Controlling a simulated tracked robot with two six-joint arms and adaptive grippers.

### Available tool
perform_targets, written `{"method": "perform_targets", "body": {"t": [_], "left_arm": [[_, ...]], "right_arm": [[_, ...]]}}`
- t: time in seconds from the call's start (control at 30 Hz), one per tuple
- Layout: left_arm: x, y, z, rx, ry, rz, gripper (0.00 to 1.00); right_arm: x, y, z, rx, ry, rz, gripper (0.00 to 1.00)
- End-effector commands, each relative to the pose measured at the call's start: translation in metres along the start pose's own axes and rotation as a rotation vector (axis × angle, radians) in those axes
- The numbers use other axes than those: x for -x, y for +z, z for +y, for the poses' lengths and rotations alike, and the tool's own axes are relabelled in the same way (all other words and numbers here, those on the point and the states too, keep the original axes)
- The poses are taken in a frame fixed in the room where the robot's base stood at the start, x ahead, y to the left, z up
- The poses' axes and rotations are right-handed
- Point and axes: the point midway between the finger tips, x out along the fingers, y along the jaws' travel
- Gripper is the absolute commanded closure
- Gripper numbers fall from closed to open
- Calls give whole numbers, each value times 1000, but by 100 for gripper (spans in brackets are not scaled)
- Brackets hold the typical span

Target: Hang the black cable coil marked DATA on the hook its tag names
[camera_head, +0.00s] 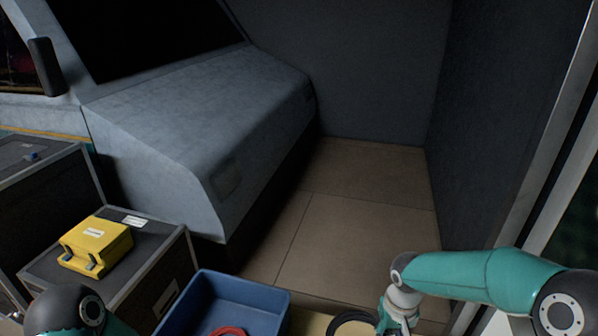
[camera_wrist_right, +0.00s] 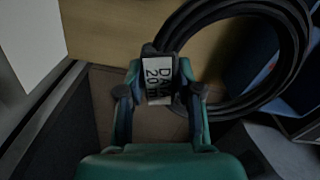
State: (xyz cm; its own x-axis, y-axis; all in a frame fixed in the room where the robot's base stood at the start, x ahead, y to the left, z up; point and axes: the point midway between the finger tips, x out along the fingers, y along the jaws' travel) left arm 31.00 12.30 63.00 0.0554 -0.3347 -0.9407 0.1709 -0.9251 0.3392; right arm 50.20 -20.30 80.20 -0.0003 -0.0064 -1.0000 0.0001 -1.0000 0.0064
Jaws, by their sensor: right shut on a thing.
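The black cable coil (camera_wrist_right: 295,35) fills the upper right of the right wrist view. My right gripper (camera_wrist_right: 157,85) is shut on the coil at the tag. In the head view a piece of the coil (camera_head: 350,319) shows at the bottom edge, beside my right gripper (camera_head: 398,322), whose fingertips are cut off. My left arm shows at the bottom left, but its gripper is out of view. No hook is visible in either view.
A blue crate (camera_head: 243,287) with a red coil (camera_head: 228,331) inside stands left of the black coil. A yellow case (camera_head: 96,246) lies on a dark flight case (camera_head: 150,262). A grey van (camera_head: 200,120) fills the upper left. Tiled floor (camera_head: 365,215) ahead is clear, with a dark wall at right.

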Motion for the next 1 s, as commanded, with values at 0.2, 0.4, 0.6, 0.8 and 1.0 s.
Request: {"method": "perform_targets", "body": {"t": [0.2, 0.4, 0.6, 0.8, 1.0], "left_arm": [[14, 0, 5, 0, 0, -1, 60], [13, 0, 5, 0, 0, -1, 60], [13, 0, 5, 0, 0, -1, 60], [13, 0, 5, 0, 0, -1, 60], [-7, 0, -3, 0, 0, 0, 60]], "right_arm": [[9, 2, 0, -2, -3, 1, 100], [8, 2, 0, -35, -3, 1, 100], [8, 7, 2, -241, -3, -1, 100], [19, 2, 8, -666, -4, 1, 100], [13, -14, 9, -1153, -5, -2, 100]]}}
